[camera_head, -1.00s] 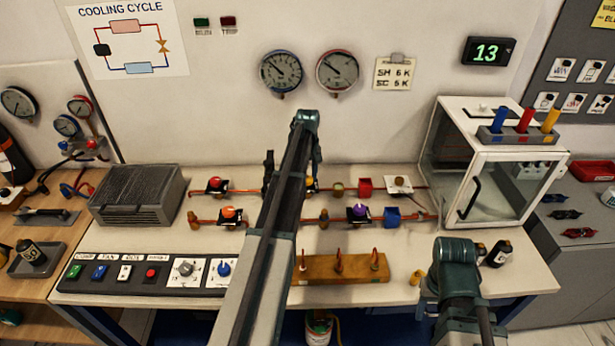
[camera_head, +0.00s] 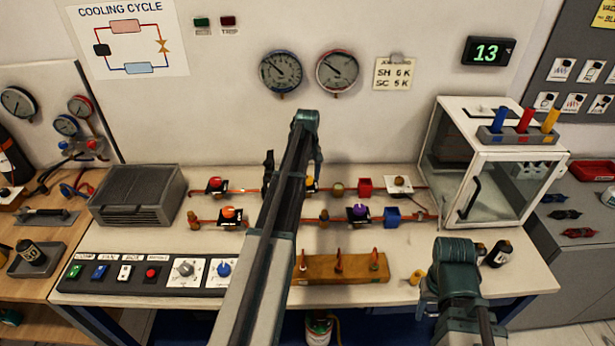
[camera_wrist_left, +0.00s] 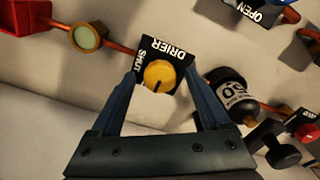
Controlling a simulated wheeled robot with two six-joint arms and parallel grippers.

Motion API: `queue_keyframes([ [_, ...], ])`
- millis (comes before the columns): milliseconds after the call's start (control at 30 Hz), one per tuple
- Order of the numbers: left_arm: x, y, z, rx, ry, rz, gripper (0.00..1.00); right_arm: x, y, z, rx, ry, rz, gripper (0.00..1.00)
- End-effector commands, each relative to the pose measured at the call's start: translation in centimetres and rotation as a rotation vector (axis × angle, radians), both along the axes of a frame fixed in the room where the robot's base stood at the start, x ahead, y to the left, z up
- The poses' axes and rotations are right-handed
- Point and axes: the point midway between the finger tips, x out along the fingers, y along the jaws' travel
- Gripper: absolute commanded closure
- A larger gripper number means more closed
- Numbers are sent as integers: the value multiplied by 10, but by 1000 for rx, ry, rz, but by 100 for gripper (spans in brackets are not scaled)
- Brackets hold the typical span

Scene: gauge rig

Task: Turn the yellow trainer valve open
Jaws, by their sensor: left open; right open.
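The yellow trainer valve is a round yellow knob (camera_wrist_left: 159,75) with a dark pointer mark, on a black plate lettered DRIER and SHUT in the left wrist view. In the head view only a sliver of yellow (camera_head: 311,184) shows beside my left arm. My left gripper (camera_wrist_left: 161,88) is open, its fingers on either side of the knob; I cannot tell whether they touch it. In the head view my left forearm hides most of this gripper. My right arm shows at the lower right, but its gripper does not show.
Copper pipes carry a red-knob valve (camera_head: 215,184), an orange-knob valve (camera_head: 229,214) and a purple-knob valve (camera_head: 359,211) nearby. A black filter drum (camera_wrist_left: 232,93) is right of the knob. A wooden block with hooks (camera_head: 345,268) and a switch panel (camera_head: 135,273) lie in front.

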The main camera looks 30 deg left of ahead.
Motion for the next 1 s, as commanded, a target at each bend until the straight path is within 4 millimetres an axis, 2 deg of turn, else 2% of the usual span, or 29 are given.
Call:
queue_keyframes([
  [167,0,0,2,0,0,0,20,0,0,2,0,0,0,50],
  [367,0,0,13,0,0,-1,20,0,0,13,0,0,0,50],
  [567,0,0,38,0,0,-1,20,0,0,38,0,0,0,50],
  [1000,0,0,107,0,0,0,20,0,0,107,0,0,2,50],
])
